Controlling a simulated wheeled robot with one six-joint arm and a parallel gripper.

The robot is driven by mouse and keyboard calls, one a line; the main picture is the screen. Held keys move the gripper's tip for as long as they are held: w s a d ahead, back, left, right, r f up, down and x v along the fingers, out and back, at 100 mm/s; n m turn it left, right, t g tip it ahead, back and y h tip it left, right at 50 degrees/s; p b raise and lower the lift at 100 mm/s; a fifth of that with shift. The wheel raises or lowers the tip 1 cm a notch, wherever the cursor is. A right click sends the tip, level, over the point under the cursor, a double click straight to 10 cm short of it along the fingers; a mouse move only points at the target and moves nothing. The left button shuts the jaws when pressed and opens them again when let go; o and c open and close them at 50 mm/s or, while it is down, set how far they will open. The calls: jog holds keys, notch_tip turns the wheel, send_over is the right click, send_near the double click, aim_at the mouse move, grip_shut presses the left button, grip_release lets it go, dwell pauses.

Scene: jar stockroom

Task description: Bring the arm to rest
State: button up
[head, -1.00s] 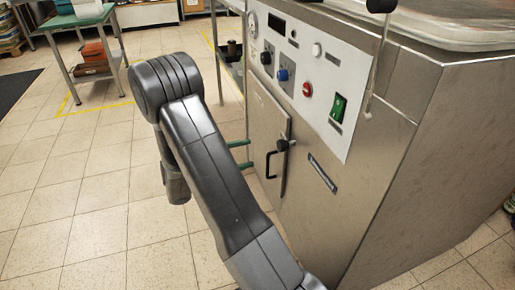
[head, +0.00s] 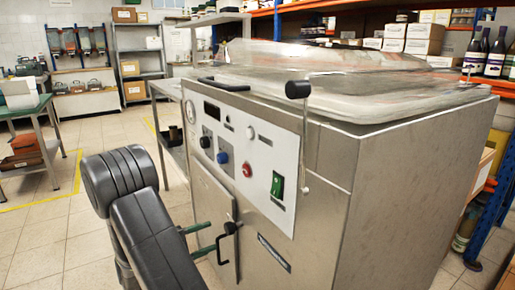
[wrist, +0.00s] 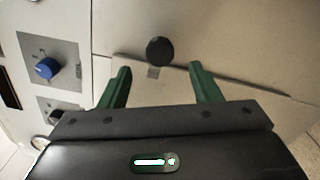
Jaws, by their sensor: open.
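My arm (head: 150,235) shows at the lower left of the head view, bent at a thick ribbed joint. My gripper (wrist: 160,80) is open in the wrist view, its two green fingers apart with nothing between them. Its fingers also show in the head view (head: 213,236), close in front of the steel machine's door (head: 212,205). A black round knob (wrist: 160,51) on the machine lies just beyond the fingertips and looks apart from them. It also shows in the head view (head: 231,228), above a black handle. I cannot tell whether the door is fully shut.
The steel machine (head: 400,190) fills the right, with a control panel (head: 255,160) and a clear lid (head: 390,95). A green-topped table (head: 30,105) stands left, and a metal cart (head: 168,90) behind. Shelves line the back. Tiled floor (head: 85,245) is open at left.

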aim_at(226, 229)
jog(key=b+x, duration=0.1)
jog(key=x, duration=0.7)
jog(key=shift+b, duration=0.4)
jog(key=shift+a, duration=0.2)
